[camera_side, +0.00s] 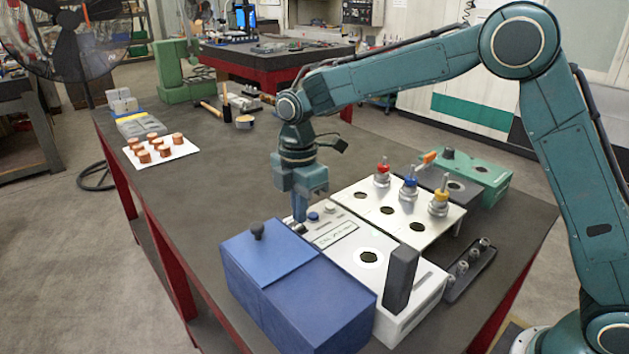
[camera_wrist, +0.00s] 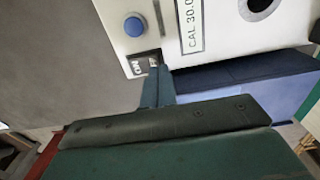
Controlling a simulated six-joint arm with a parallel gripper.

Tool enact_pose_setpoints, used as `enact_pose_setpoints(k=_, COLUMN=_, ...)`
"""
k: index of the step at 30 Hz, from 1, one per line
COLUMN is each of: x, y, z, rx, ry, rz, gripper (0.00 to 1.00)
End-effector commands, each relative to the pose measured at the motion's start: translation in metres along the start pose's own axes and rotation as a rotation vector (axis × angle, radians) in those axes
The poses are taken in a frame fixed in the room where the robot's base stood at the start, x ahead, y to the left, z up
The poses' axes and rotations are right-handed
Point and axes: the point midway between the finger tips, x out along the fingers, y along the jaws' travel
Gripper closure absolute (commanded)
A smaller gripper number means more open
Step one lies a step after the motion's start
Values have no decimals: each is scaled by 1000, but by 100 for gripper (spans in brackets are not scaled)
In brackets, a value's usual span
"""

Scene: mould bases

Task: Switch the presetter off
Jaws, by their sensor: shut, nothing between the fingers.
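The presetter (camera_side: 343,261) is a white box with a round dark-centred port, an upright dark block and a label starting "CAL 30.0". It also shows in the wrist view (camera_wrist: 222,42). A blue button (camera_wrist: 134,27) and a small black patch marked "ON" (camera_wrist: 137,67) lie near its edge. A small pale and dark switch part (camera_wrist: 154,62) sits beside the mark; its position cannot be told. My gripper (camera_side: 299,221) is shut and empty, pointing down at this corner. In the wrist view its tip (camera_wrist: 161,70) is right by the switch, partly hiding it; contact cannot be told.
A blue box (camera_side: 290,283) with a black knob stands against the presetter's left side. Behind is a white rack (camera_side: 395,213) with red, blue and yellow tool holders. A green box (camera_side: 480,176) stands farther right. Copper pieces (camera_side: 154,147) lie at far left; the table's left middle is clear.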

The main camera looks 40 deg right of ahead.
Motion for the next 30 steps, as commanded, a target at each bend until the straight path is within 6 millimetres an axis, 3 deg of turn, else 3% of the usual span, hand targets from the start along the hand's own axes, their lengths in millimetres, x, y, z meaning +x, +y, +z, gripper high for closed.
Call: enact_pose_setpoints(k=30, x=6, y=0, z=0, rx=0, ry=0, rz=0, gripper=100)
